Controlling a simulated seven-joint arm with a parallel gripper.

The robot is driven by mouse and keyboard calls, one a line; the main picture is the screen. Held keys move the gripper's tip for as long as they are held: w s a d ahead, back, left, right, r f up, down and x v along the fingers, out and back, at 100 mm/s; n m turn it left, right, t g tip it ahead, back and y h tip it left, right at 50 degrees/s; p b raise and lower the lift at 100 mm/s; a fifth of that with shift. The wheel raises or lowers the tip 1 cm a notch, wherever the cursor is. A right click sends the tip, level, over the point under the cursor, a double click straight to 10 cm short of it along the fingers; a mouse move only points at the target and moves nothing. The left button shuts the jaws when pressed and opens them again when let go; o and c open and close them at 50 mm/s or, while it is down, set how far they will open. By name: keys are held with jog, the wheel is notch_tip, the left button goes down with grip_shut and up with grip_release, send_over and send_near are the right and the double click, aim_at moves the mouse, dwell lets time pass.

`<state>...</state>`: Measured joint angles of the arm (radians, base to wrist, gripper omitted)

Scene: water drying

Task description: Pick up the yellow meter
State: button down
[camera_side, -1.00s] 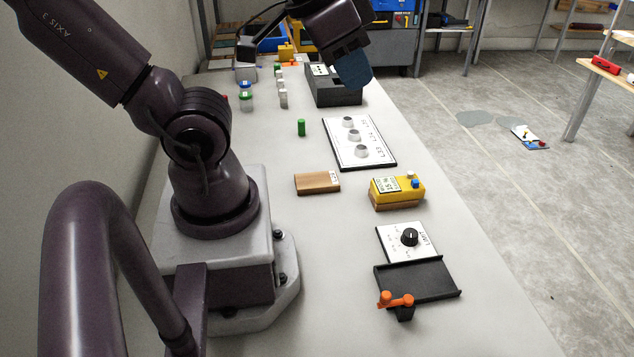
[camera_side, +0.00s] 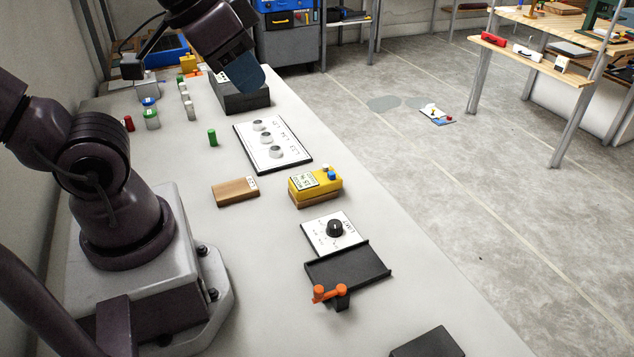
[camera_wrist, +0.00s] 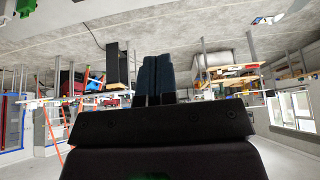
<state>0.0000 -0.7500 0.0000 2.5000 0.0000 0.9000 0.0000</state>
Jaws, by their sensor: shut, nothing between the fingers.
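The yellow meter (camera_side: 313,184) sits on a small wooden block (camera_side: 316,200) on the bench in the side view. It has a pale display and a blue and a white knob or socket on top. My gripper (camera_side: 247,76) is high at the far end of the bench, over or near the dark grey box, well away from the meter. Its blue fingers are together and empty; they also show together in the wrist view (camera_wrist: 157,75). The wrist view looks out over the room and does not show the meter.
On the bench are a white panel with several round knobs (camera_side: 297,158), a wooden block (camera_side: 235,192), a green cylinder (camera_side: 212,137), a dial plate (camera_side: 322,228), a black tray (camera_side: 350,270) with an orange handle (camera_side: 329,292), and a dark box (camera_side: 232,98).

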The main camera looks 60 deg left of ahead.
jog(key=c, duration=1.8)
grip_release()
jog(key=shift+c, duration=0.2)
jog(key=o, duration=1.7)
